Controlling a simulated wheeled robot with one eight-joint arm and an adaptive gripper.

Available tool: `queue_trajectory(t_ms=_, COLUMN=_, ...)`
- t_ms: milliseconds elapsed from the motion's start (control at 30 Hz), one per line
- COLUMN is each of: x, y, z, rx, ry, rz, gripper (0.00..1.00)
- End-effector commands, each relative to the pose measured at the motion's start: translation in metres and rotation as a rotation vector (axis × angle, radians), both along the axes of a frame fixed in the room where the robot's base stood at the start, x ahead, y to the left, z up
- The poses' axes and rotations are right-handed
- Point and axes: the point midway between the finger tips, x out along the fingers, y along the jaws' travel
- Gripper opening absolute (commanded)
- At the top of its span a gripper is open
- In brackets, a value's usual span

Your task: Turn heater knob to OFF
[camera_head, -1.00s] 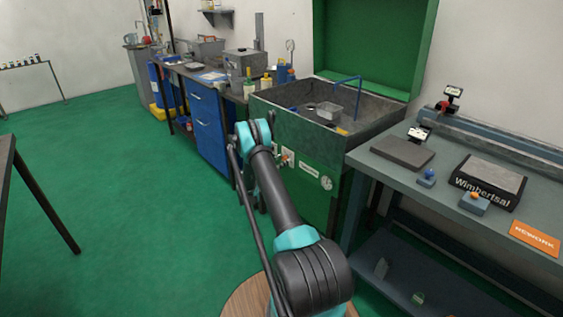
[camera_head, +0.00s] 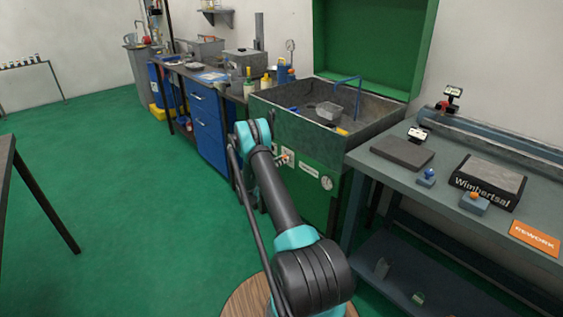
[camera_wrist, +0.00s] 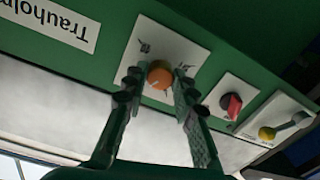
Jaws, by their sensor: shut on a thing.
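An orange round knob (camera_wrist: 160,75) sits on a white plate (camera_wrist: 190,50) with dark marks on the green cabinet front. In the wrist view my gripper (camera_wrist: 166,82) has one finger on each side of this knob and is shut on it. A pale line shows on the knob's face; the marks are too small to read. No label in view names it as the heater knob. In the head view my arm hides most of the gripper and this knob, and the cabinet's green front (camera_head: 310,205) shows beside the arm.
Right of the orange knob in the wrist view are a red knob (camera_wrist: 232,104) and a yellow control (camera_wrist: 267,133) on white plates. A label plate (camera_wrist: 48,22) is at upper left. A grey workbench (camera_head: 440,185) stands right of the cabinet; green floor is clear to the left.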

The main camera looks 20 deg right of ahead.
Motion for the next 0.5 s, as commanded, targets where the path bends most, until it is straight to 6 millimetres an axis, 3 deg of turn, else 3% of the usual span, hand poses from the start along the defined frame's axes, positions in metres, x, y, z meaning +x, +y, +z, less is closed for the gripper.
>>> queue_trajectory(t_ms=500, x=-0.0001, y=0.0007, z=0.0001, rx=-0.163, ry=0.45, rz=-0.001, gripper=0.0)
